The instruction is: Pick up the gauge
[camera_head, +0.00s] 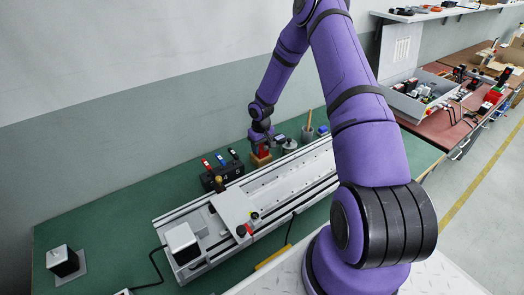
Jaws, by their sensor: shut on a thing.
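My gripper (261,146) is at the far end of my purple arm, above the back edge of the green bench. It is small here and points down. It is shut on the gauge, a small red thing (262,153) right under the fingers. The gauge is at a light wooden block (260,161) on the bench. I cannot tell whether it touches the block or is just clear of it. The fingertips and the gauge's details are too small to make out.
A long grey linear rail (290,180) with a carriage lies in front. A black numbered holder (222,177) with coloured handles stands left of my gripper. A grey jar (290,146) and a cup with a stick (307,134) stand to the right.

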